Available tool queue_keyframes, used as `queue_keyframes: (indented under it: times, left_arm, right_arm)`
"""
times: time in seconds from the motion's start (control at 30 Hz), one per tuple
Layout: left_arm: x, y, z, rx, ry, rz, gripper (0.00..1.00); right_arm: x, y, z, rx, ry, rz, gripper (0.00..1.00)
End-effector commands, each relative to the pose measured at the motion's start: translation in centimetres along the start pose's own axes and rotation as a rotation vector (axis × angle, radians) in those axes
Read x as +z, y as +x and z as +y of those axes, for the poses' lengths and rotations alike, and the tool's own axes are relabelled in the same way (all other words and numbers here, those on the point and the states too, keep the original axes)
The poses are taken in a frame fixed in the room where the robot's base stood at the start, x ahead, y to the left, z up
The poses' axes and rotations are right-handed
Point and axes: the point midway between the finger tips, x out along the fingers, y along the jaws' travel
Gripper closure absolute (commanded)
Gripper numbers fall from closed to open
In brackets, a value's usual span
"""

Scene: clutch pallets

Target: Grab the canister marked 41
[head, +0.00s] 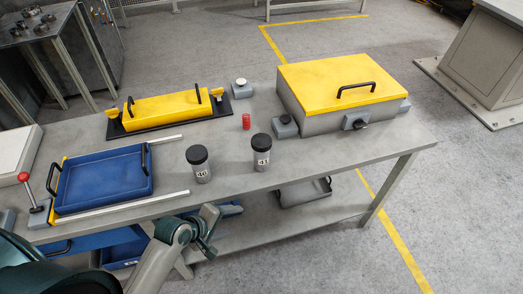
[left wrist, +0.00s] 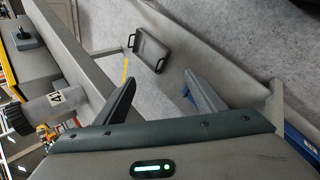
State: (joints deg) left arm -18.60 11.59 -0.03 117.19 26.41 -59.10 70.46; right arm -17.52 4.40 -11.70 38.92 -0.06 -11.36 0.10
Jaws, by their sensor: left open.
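The canister marked 41 (head: 261,157) is grey with a black lid and stands upright on the grey table, right of the canister marked 40 (head: 201,171). In the left wrist view, canister 41 (left wrist: 52,108) lies at the left edge, outside the jaws. My left gripper (head: 208,229) is near the table's front edge, in front of and left of canister 41, apart from it. Its two fingers (left wrist: 163,92) are spread and empty, with the floor and lower shelf seen between them. My right gripper is not in view.
A small red cylinder (head: 246,121) stands behind the canisters. A yellow-lidded grey box (head: 310,119) is at right, with small grey blocks beside it. A blue tray (head: 103,181) is at left, with a yellow block (head: 168,107) behind. A dark tray (head: 304,192) lies on the lower shelf.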

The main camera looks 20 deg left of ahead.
Motion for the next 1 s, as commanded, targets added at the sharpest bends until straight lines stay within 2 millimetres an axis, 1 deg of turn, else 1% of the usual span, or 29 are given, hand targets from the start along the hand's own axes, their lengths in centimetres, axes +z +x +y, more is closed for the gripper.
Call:
queue_keyframes:
  times: [0.03, 0.1, 0.2, 0.3, 0.47, 0.57, 0.8, 0.9, 1.0]
  left_arm:
    - [0.2, -1.8, 1.7, 0.014, -0.035, -0.011, 0.36]
    - [0.6, -3.8, 3.4, 0.024, -0.09, -0.031, 0.36]
    - [1.0, -6.1, 5.6, 0.043, -0.182, -0.058, 0.36]
    - [1.0, -7.4, 7.3, 0.066, -0.29, -0.085, 0.36]
    - [0.3, -8.3, 9.9, 0.11, -0.498, -0.133, 0.36]
    - [-0.6, -8.5, 11.8, 0.146, -0.663, -0.174, 0.36]
    - [-3.5, -9.4, 17.2, 0.227, -1.127, -0.323, 0.36]
    - [-4.4, -9.9, 18.8, 0.243, -1.269, -0.379, 0.36]
    - [-5.0, -10.2, 19.7, 0.249, -1.356, -0.416, 0.36]
  right_arm:
    - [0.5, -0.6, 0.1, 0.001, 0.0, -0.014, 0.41]
    - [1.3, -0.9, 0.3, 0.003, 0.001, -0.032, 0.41]
    - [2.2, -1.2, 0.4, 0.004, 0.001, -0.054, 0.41]
    - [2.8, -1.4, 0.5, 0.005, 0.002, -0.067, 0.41]
    - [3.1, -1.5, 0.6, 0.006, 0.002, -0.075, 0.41]
    - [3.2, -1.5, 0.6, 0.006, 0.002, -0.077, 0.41]
    - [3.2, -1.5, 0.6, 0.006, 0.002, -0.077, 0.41]
    - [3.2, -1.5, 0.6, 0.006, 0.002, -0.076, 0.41]
    - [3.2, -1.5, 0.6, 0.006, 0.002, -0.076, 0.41]
